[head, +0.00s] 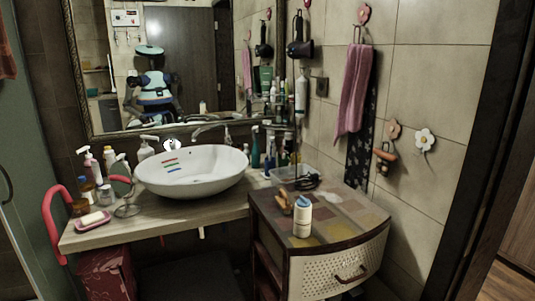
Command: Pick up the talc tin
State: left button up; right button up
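A white cylindrical container with a blue top (302,218), which looks like the talc tin, stands upright near the front of the low cabinet's patterned top (340,217). Its label is too small to read. A small brownish object (285,201) is just behind it on the left, and I cannot tell whether they touch. Neither of my grippers shows in the head view.
A white oval basin (190,172) sits on the wooden counter (150,225), left of the cabinet. Several bottles and a pink soap in a dish (92,220) crowd the counter's left end. A dark cable-like item (305,182) lies behind the container. The cabinet top's right side is clear.

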aim_at(303, 216)
jog(key=i+l+z, duration=0.2)
jog(key=l+z, duration=0.15)
jog(key=i+l+z, duration=0.25)
jog(key=z, duration=0.15)
